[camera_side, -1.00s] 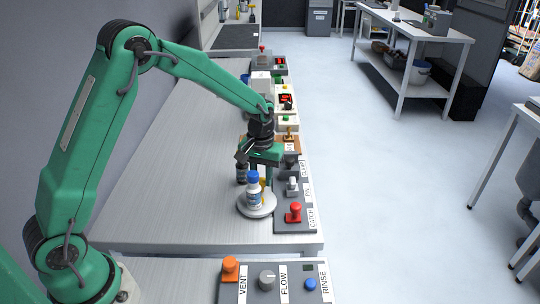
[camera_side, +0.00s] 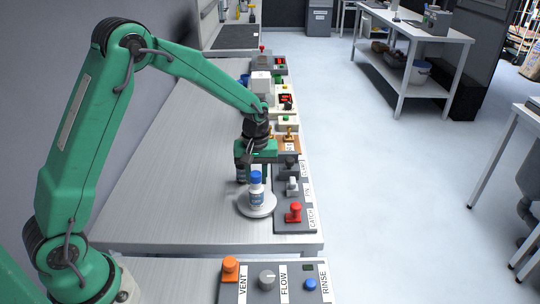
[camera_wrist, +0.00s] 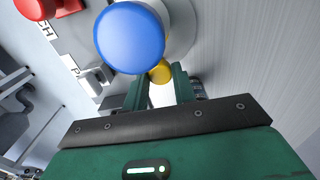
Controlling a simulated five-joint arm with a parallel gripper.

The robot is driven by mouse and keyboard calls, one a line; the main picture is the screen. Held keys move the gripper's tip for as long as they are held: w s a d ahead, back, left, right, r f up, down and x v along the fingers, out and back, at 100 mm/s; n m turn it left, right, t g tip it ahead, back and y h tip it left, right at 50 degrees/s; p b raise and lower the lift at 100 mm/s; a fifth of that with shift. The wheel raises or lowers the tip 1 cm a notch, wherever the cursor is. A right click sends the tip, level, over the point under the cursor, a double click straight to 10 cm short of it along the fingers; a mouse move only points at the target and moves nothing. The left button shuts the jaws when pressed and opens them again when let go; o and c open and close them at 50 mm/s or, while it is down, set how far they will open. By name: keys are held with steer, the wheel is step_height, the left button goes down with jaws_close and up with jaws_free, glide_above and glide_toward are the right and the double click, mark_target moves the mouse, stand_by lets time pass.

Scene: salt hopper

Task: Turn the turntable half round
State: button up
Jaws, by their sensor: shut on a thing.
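The turntable (camera_side: 256,209) is a pale round disc on the bench, beside the grey switch panel. A white bottle with a blue cap (camera_side: 256,188) stands upright on it; its cap (camera_wrist: 130,37) fills the upper middle of the wrist view. A yellow peg (camera_wrist: 160,71) shows between my fingertips in the wrist view and is hidden behind the bottle in the side view. My gripper (camera_wrist: 160,80) points down and is shut on the yellow peg, on the far side of the bottle. The fingertips are mostly hidden in the side view.
The panel with a red knob (camera_side: 294,212) and grey levers (camera_side: 292,186) stands close on the right. A nearer panel holds an orange knob (camera_side: 230,268), a grey dial (camera_side: 267,279) and a blue button (camera_side: 310,284). The bench left of the turntable is bare.

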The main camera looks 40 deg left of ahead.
stand_by(0.3)
steer(key=o, duration=1)
steer(key=shift+r, duration=0.1)
steer(key=shift+r, duration=3.85)
